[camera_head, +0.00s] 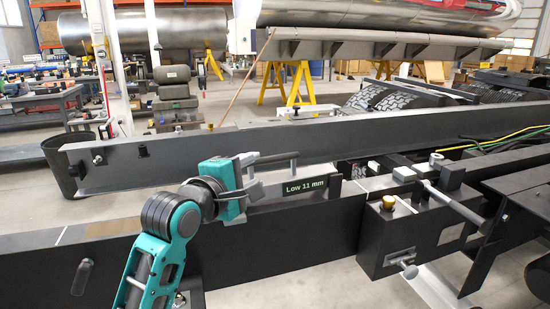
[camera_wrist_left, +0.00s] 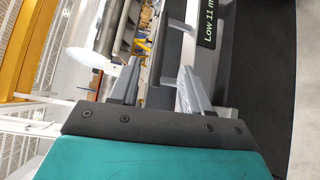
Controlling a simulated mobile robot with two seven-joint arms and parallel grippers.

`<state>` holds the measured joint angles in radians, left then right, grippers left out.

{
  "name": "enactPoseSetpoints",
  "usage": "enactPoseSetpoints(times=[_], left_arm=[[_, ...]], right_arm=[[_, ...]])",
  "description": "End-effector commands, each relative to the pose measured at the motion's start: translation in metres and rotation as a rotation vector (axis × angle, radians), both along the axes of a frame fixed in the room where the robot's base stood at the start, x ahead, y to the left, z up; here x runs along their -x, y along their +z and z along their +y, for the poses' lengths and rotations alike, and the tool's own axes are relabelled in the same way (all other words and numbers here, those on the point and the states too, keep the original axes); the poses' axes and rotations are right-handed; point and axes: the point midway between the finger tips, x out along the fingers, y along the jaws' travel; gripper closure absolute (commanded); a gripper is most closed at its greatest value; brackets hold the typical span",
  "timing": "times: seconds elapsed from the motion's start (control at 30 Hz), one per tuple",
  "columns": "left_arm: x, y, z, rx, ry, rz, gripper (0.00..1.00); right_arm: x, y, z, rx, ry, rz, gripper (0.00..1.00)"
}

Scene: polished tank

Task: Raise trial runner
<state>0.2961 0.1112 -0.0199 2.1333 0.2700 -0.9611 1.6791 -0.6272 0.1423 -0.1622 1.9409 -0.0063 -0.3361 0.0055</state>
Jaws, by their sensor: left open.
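My left gripper (camera_head: 254,173) is open, near a dark bar handle (camera_head: 280,156) that stands on short grey posts above a black beam. In the left wrist view, the open fingers (camera_wrist_left: 157,82) lie either side of the dark bar (camera_wrist_left: 170,45). I cannot tell whether either finger touches it. Right of the handle, a small dark plate reads "Low 11 mm" (camera_head: 305,186); this label also shows in the left wrist view (camera_wrist_left: 209,22). Which part is the trial runner is not marked. My right gripper is not in view.
A long dark beam (camera_head: 330,133) runs behind the handle. At right stands a black block (camera_head: 405,225) with a yellow knob (camera_head: 389,202) and levers. A polished tank (camera_head: 390,15) lies at the back on a grey cradle. Bare floor (camera_head: 305,270) shows in front.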

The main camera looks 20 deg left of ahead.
Motion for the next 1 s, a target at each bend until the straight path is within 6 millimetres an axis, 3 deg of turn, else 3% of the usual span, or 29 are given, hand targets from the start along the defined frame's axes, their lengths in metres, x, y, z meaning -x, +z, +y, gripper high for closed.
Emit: enactPoseSetpoints(times=[0.3, 0.5, 0.7, 1.0], left_arm=[[-0.056, -0.006, -0.011, -0.003, 0.001, 0.000, 0.53], [-0.080, -0.008, -0.016, -0.004, 0.001, -0.001, 0.53], [-0.091, -0.010, -0.017, -0.003, 0.002, -0.001, 0.53], [-0.093, -0.010, -0.018, -0.003, 0.002, 0.000, 0.53]], right_arm=[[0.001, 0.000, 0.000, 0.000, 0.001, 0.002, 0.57], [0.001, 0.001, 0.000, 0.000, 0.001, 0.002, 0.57], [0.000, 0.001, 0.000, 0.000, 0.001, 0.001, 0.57], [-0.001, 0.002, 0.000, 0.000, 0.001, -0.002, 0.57]])
